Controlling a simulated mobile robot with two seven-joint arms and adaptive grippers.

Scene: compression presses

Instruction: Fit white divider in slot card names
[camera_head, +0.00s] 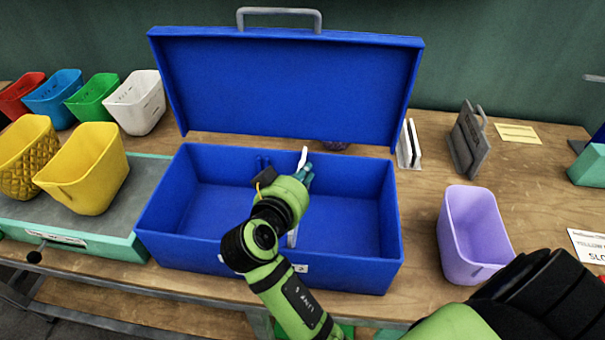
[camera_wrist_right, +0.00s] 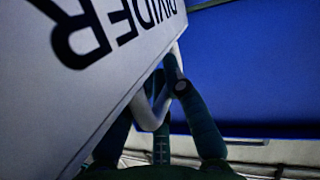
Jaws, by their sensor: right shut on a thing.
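The white divider (camera_head: 303,157) is in my right gripper (camera_head: 305,176), which is shut on it inside the open blue box (camera_head: 165,200). Its top shows above the fingers, and a white strip shows lower down beside the arm. In the right wrist view the divider (camera_wrist_right: 85,85) fills the left side with the word DIVIDER, beside the fingers (camera_wrist_right: 165,95).
The box's lid (camera_head: 290,85) stands up behind. Yellow bins (camera_head: 88,170) stand on the left press.

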